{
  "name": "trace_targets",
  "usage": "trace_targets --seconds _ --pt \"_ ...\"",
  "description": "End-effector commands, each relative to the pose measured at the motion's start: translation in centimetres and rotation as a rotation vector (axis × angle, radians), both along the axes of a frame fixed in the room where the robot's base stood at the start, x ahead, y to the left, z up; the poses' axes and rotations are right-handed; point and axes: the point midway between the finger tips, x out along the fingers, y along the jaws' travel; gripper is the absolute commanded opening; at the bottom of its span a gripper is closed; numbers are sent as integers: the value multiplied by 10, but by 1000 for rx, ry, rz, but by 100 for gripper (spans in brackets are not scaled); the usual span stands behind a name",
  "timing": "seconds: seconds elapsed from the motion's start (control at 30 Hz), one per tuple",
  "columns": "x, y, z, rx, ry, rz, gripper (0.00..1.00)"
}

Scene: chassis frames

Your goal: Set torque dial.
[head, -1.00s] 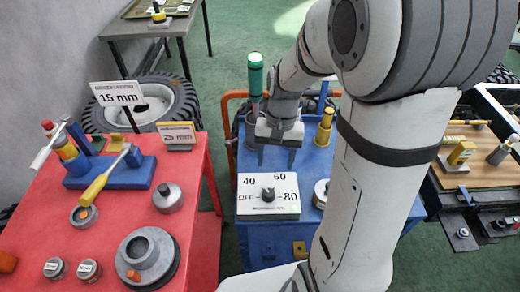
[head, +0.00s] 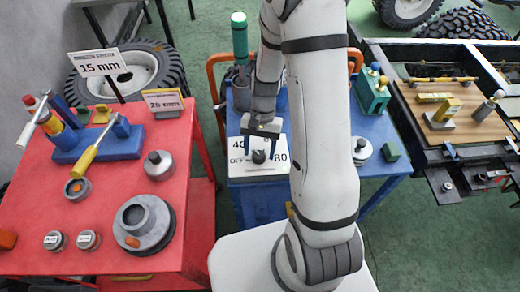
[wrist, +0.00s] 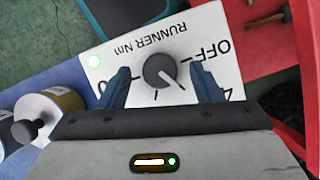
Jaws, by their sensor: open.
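The torque dial is a dark round knob (head: 258,156) on a white panel (head: 250,170) on the blue cart. In the head view, the panel shows part of "40", "OFF" and "80"; my gripper hides its upper middle. In the wrist view, the knob (wrist: 160,70) sits between my open fingers, with a visible gap on each side. "OFF" and "RUNNER Nm" read upside down there on the panel (wrist: 215,25). I cannot tell for sure which mark the knob points at. My gripper (head: 260,146) is at the panel, fingers on either side of the knob.
A green-topped cylinder (head: 240,40) stands behind the panel on the blue cart (head: 375,130). A silver canister (head: 362,150) is close on its right. A red table (head: 105,195) with tools and parts is on the left, a workbench (head: 470,130) on the right.

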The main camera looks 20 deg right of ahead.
Motion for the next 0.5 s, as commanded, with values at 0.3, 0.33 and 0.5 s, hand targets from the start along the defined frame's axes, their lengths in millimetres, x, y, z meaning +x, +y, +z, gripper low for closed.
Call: trace_targets --seconds 0.3,0.33,0.5 --pt "-3 2 -8 0 -1 0 59" --pt "-3 2 -8 0 -1 0 59" --pt "-3 1 -8 0 -1 0 48"
